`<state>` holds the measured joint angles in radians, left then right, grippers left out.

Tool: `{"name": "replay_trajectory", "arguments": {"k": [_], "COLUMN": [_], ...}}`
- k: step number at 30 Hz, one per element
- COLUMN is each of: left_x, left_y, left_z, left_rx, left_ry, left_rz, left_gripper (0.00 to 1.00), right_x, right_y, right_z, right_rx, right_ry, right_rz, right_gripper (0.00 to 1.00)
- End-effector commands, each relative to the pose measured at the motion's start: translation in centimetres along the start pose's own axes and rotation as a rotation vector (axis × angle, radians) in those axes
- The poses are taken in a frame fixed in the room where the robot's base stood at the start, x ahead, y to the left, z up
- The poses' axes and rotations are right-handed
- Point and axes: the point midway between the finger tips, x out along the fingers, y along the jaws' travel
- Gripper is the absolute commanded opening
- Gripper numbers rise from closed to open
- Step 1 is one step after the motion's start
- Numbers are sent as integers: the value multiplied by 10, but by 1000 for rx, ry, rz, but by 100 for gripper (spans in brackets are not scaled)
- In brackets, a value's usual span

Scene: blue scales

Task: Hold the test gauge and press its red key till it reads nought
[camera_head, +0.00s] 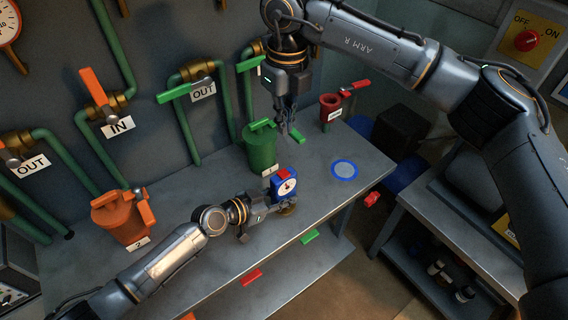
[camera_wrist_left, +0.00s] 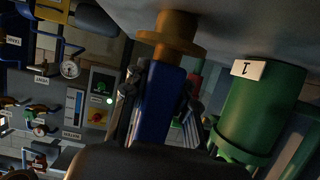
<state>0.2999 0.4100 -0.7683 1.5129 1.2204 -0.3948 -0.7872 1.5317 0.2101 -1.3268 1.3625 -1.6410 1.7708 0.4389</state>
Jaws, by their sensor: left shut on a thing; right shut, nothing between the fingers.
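The test gauge (camera_head: 288,189) is a blue block with a white round dial and a red key (camera_head: 284,173) on top. The dial is too small to read. My left gripper (camera_head: 268,204) is shut on the gauge from the left, over the bench. In the left wrist view the gauge's blue body (camera_wrist_left: 160,103) stands between the dark fingers, with a brass round piece (camera_wrist_left: 172,34) at its end. My right gripper (camera_head: 287,128) is shut and empty. It points down above the gauge, apart from the red key.
A green can (camera_head: 260,148) labelled 1 stands just behind the gauge. An orange can (camera_head: 122,219) labelled 2 is at left. A blue-rimmed disc (camera_head: 345,170) and a red funnel-topped fitting (camera_head: 329,108) are at right. The bench (camera_head: 190,205) is clear between the cans.

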Motion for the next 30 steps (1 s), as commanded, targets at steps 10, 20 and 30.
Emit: {"name": "replay_trajectory", "arguments": {"k": [10, 20, 30], "left_x": [0, 0, 0], "left_y": [0, 0, 0], "left_z": [0, 0, 0], "left_rx": [0, 0, 0], "left_ry": [-1, -1, -1], "left_rz": [0, 0, 0], "left_gripper": [0, 0, 0], "right_x": [-5, 10, 81], "right_y": [0, 0, -1], "right_z": [1, 1, -1], "right_rx": [77, 75, 75], "right_ry": [13, 15, 16], "right_rz": [-26, -24, -24], "right_gripper": [0, 0, 0]}}
